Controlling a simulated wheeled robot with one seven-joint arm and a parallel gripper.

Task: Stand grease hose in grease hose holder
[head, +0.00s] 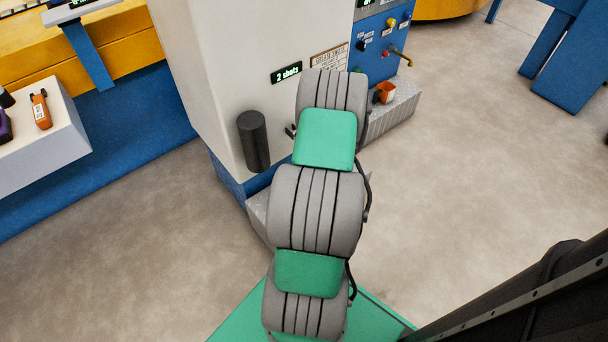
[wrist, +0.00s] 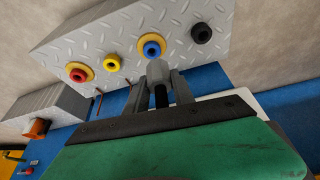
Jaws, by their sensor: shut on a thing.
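My gripper (wrist: 160,88) shows in the wrist view, its two dark fingers closed on a grey, rounded piece with a dark lower part, which looks like the end of the grease hose (wrist: 157,69). The piece's grey tip is in front of the blue fitting with a yellow ring (wrist: 152,48) on a diamond-plate face; I cannot tell whether they touch. In the head view my arm hides the gripper and the hose. A dark upright cylinder (head: 253,140) on the pale cabinet's side may be the grease hose holder, but no label confirms this.
The diamond-plate face also carries red (wrist: 79,74), yellow (wrist: 112,62) and black (wrist: 201,33) fittings. An orange cup (head: 384,92) stands by the blue control panel (head: 375,45). A pale bench (head: 45,150) with an orange tool is at left.

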